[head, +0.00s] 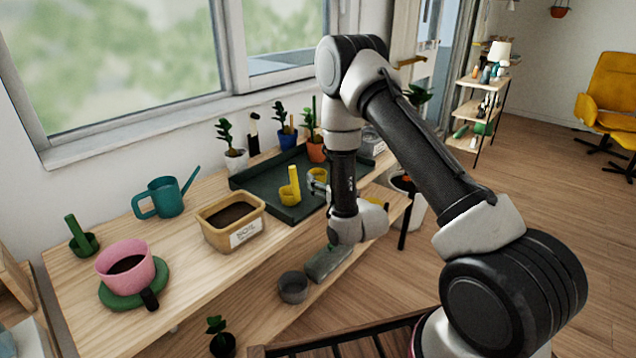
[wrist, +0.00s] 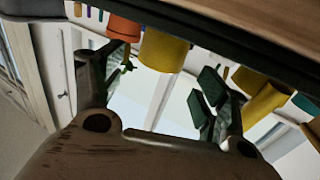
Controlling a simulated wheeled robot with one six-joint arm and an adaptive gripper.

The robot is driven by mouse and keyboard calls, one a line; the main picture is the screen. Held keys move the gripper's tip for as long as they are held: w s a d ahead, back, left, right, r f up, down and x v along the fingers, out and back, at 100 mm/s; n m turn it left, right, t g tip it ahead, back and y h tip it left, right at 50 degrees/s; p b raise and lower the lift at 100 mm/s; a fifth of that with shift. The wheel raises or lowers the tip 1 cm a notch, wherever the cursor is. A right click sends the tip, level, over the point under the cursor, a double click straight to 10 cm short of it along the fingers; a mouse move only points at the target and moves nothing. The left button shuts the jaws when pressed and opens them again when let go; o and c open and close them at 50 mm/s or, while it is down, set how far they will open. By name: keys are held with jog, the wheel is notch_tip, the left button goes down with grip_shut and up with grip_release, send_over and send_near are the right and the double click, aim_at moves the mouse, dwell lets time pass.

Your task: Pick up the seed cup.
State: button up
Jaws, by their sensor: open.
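A small plain yellow cup (head: 317,174), which looks like the seed cup, stands on the dark green tray (head: 245,181). In the wrist view this yellow cup (wrist: 163,50) lies just beyond the gap between my fingers, which do not clasp it. My gripper (head: 320,186) is low over the tray's right part, close to the cup and partly hidden by my wrist. The wrist view shows its two dark fingers (wrist: 160,75) spread apart and empty. A yellow cup with an upright handle (head: 290,190) stands left of the plain cup; it also shows in the wrist view (wrist: 262,97).
An orange plant pot (head: 316,150) and other small pots stand behind the cup. A labelled soil box (head: 232,222), a teal watering can (head: 166,197), a pink pot (head: 126,267) and a green handled cup (head: 83,240) occupy the bench's left. A grey bowl (head: 293,287) sits lower.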

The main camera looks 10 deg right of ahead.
aim_at(322, 177)
jog(key=x, duration=0.5)
jog(key=shift+w+f, duration=0.15)
jog(key=shift+f, duration=0.05)
jog(key=c, duration=1.2)
